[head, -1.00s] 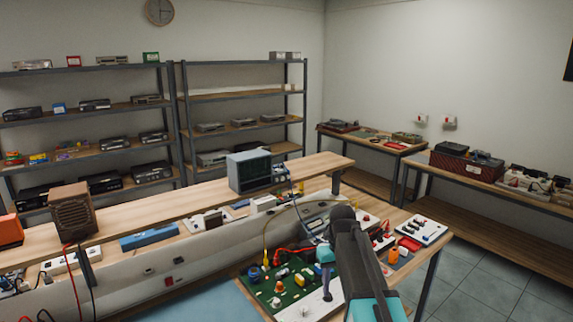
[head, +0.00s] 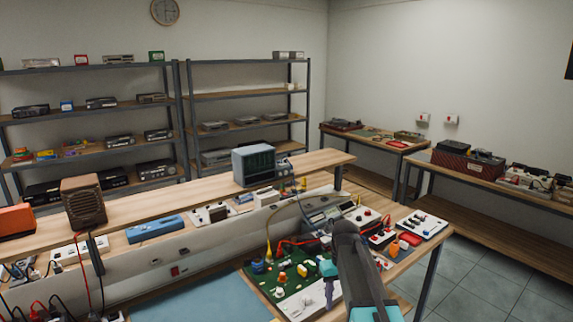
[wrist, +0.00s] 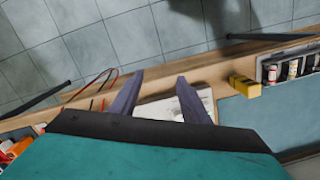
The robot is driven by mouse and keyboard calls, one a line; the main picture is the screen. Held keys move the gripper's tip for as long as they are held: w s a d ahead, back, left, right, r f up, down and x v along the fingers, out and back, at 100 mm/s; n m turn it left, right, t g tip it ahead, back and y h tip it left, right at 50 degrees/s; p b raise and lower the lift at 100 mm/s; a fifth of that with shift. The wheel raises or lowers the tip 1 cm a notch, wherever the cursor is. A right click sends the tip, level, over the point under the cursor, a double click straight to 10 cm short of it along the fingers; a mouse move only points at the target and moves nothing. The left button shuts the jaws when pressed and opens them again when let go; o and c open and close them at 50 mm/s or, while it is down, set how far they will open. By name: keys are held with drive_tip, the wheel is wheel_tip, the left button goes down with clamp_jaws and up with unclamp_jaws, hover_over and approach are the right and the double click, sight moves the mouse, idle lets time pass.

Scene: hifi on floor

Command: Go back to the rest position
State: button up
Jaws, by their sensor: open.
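My gripper (wrist: 158,92) shows in the wrist view with its two dark fingers apart and nothing between the tips. A white item (wrist: 172,108) lies beyond and below the fingers at the bench edge. In the head view my arm reaches up from the bottom over the right end of the workbench (head: 160,305). My gripper is mostly hidden by the arm there, beside the green circuit board (head: 290,278). I cannot tell its exact height above the bench.
Red sockets and switch boxes (head: 420,224) crowd the bench's right end. A grey oscilloscope (head: 254,165) stands on the raised shelf. A yellow block (wrist: 243,86) and a compartment tray (wrist: 290,66) lie right of my fingers. Tiled floor (head: 490,285) is clear at right.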

drive_tip(key=s+f+g+b, duration=0.2)
drive_tip(key=s+f, duration=0.7)
drive_tip(key=f, duration=0.5)
drive_tip(key=s+f+g+b, duration=0.25)
drive_tip(key=s+f, duration=0.55)
drive_tip(key=f, duration=0.6)
drive_tip(key=s+f+m+b, duration=0.1)
drive_tip(key=s+f, duration=0.8)
drive_tip(key=s, duration=0.3)
drive_tip(key=s+f+m+b, duration=0.1)
drive_tip(key=s+f+b, duration=0.1)
drive_tip(key=s+f, duration=0.6)
drive_tip(key=shift+s+d+f, duration=0.15)
drive_tip(key=shift+s+f, duration=0.25)
drive_tip(key=shift+s, duration=1.8)
